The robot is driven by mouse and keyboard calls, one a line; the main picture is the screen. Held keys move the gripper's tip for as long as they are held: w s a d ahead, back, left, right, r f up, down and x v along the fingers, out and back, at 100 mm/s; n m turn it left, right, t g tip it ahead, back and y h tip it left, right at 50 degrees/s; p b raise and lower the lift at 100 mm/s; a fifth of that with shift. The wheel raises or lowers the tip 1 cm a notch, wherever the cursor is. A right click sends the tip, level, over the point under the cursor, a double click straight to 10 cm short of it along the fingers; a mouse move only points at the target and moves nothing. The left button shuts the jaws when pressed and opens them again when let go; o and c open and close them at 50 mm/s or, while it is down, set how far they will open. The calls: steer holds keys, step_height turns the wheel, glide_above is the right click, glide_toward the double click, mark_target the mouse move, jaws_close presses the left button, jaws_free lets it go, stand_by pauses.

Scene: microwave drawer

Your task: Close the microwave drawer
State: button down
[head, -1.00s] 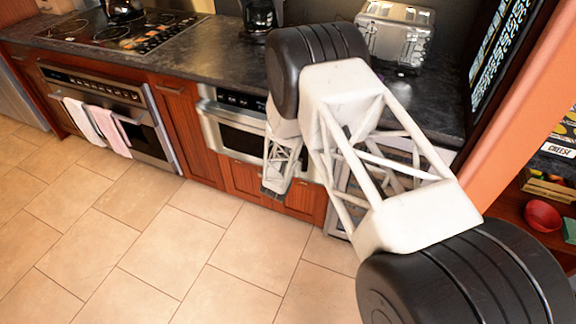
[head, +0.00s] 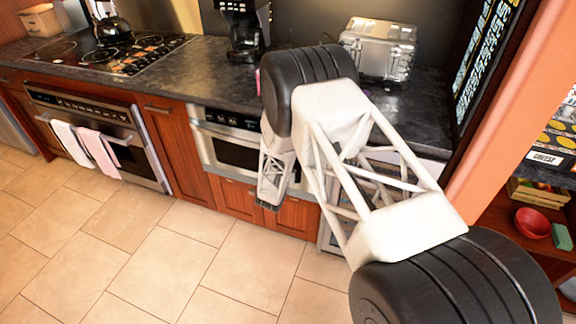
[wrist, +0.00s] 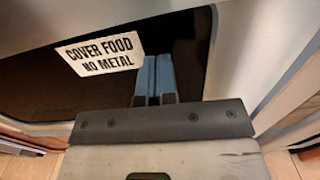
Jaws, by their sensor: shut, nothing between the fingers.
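The microwave drawer (head: 222,150) is set in the lower cabinets, with a silver front and a dark window. My arm hides its right part in the head view. In the wrist view its dark window (wrist: 190,55) fills the middle, with a white label (wrist: 100,52) reading "COVER FOOD NO METAL". My gripper (wrist: 154,60) has its two blue fingers together and empty, pointing at the window just right of the label. I cannot tell whether the fingertips touch it. The fingers are hidden in the head view. How far the drawer stands out is unclear.
An oven (head: 95,135) with towels is at the left, below a dark counter (head: 200,75). A coffee maker (head: 245,30) and a silver toaster (head: 380,48) stand on the counter. Tiled floor (head: 130,240) in front is clear. An orange wall edge (head: 510,120) is at the right.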

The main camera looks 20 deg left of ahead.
steer(key=s, duration=1.4)
steer(key=w+d+r+m+g+h, duration=0.2)
steer(key=d+r+m+g+h, duration=0.35)
steer(key=d+r, duration=0.65)
steer(key=w+d+r+m+g+h, duration=0.15)
steer(key=d+r+m+h, duration=0.45)
steer(key=d+r+m, duration=0.65)
steer(key=s+d+r+m+g+y, duration=0.15)
steer(key=s+d+r+g, duration=0.3)
steer(key=d, duration=0.45)
steer(key=s+d+r+m+g, duration=0.3)
steer(key=s+d+r, duration=0.25)
steer(key=d, duration=0.35)
steer(key=s+d+r+m+y, duration=0.2)
steer(key=s+r+m+y, duration=0.1)
steer(key=s, duration=0.5)
steer(key=s+d+r+m+y, duration=0.2)
steer(key=s+m, duration=0.4)
steer(key=s, duration=0.3)
steer(key=s+d+r+m+y, duration=0.3)
steer(key=s+r+m+y, duration=0.1)
steer(key=s, duration=0.5)
steer(key=shift+m+g+y, duration=0.35)
steer(key=shift+g+y, duration=0.1)
steer(key=shift+y, duration=0.05)
